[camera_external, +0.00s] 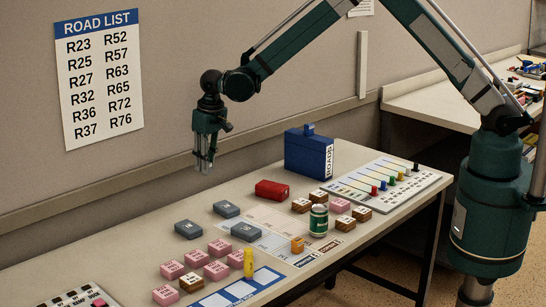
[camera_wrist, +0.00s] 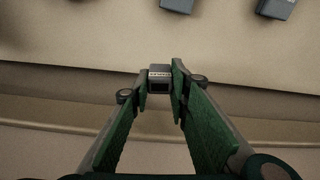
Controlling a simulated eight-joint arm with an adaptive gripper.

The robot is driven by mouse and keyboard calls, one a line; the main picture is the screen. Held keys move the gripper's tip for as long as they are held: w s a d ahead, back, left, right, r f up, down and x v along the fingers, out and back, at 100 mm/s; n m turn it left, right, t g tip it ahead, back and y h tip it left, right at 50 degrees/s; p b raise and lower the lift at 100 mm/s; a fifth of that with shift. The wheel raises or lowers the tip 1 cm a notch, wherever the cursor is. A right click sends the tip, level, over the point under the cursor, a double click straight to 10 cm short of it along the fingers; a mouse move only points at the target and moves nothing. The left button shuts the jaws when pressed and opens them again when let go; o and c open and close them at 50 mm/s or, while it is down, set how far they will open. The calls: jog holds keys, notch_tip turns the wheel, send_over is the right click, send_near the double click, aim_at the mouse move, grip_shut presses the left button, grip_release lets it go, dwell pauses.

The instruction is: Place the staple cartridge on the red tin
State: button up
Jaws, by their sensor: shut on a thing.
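My gripper (camera_external: 203,165) hangs pointing down above the table's back edge, to the left of the red tin and well higher than the table top. In the wrist view my gripper (camera_wrist: 160,82) is shut on a small dark block with a pale printed label, which looks like the staple cartridge (camera_wrist: 160,76). The block is held at the fingertips; in the external view it is too small to make out. The red tin (camera_external: 272,190) lies on the table in front of the blue box, with nothing seen on top of it. The tin is not in the wrist view.
A blue box (camera_external: 309,153) stands behind the red tin. Several grey blocks (camera_external: 227,209) lie left of the tin. Brown blocks (camera_external: 301,205), a green can (camera_external: 318,220), pink blocks (camera_external: 220,248) and a yellow figure (camera_external: 248,262) stand nearer the front. A wall runs behind the table.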

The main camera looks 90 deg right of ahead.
jog(key=shift+s, duration=0.1)
jog(key=shift+s+d+r, duration=0.15)
jog(key=shift+s, duration=0.25)
jog(key=shift+s+d+r, duration=0.1)
jog(key=shift+s+r, duration=0.05)
jog(key=shift+s, duration=0.2)
notch_tip(320, 180, up, 4)
jog(key=m+b, duration=0.1)
jog(key=b, duration=0.4)
send_over(271, 184)
jog(key=shift+s+a+r, duration=0.1)
jog(key=shift+s+a, duration=0.1)
jog(key=shift+a, duration=0.2)
jog(key=shift+f, duration=3.15)
jog(key=shift+f+b, duration=0.4)
jog(key=shift+f, duration=1.45)
jog(key=shift+f, duration=0.15)
